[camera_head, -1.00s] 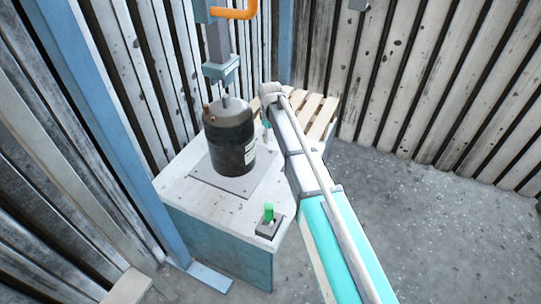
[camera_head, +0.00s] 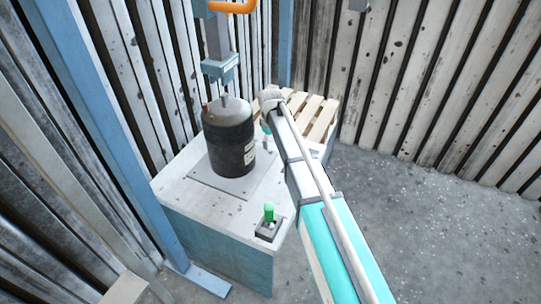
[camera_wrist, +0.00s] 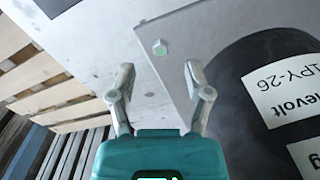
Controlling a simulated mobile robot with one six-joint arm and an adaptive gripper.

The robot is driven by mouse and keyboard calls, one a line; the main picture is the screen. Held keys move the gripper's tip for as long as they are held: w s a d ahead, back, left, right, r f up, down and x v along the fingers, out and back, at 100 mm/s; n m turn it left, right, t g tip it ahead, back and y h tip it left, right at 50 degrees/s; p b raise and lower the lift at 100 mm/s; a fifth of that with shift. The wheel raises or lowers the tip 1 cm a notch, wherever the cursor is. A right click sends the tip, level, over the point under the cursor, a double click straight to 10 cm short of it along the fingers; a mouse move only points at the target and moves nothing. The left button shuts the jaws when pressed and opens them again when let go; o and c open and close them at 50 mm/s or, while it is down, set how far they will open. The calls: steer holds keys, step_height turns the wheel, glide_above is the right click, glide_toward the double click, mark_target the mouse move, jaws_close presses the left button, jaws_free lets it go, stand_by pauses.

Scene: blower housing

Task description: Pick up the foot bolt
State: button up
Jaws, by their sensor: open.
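A small hexagonal bolt head (camera_wrist: 160,47) with a pale green centre sits near the corner of a flat grey plate (camera_wrist: 205,30) in the wrist view; it looks like the foot bolt. My gripper (camera_wrist: 160,68) is open and empty. Its two fingertips stand apart, left and right, with the bolt between and just beyond them in the picture. I cannot tell the height gap. In the head view, my gripper (camera_head: 266,142) is small, partly behind my arm, to the right of the black cylindrical housing (camera_head: 229,150). The bolt cannot be made out in that view.
The housing stands on the plate on a white-topped blue bench (camera_head: 225,212), close to my gripper's right in the wrist view. A green-topped control (camera_head: 268,213) is at the bench's front corner. A slatted wooden pallet (camera_head: 322,112) lies behind. A blue press head (camera_head: 221,67) hangs above.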

mark_target(270, 151)
steer(key=shift+f+b, duration=1.3)
steer(key=shift+f, duration=0.3)
jaws_close()
